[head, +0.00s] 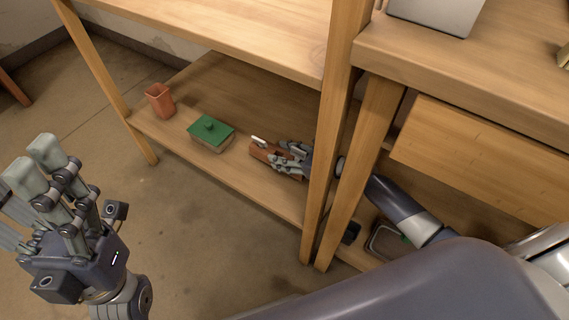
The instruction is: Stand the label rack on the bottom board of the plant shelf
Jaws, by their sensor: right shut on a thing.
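The label rack (262,151) is a small reddish-brown wooden piece with a pale part on top. It is at the right end of the bottom board (170,131) of the plant shelf, by the right front post. My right gripper (278,160) is shut on it and covers much of it. I cannot tell whether the rack touches the board. My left gripper (34,163) is empty and open, its fingers upward, over the floor at the left, away from the shelf.
The shelf's right front post (332,120) rises beside my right gripper. A wooden workbench (470,75) is at the right. The floor in front is clear.

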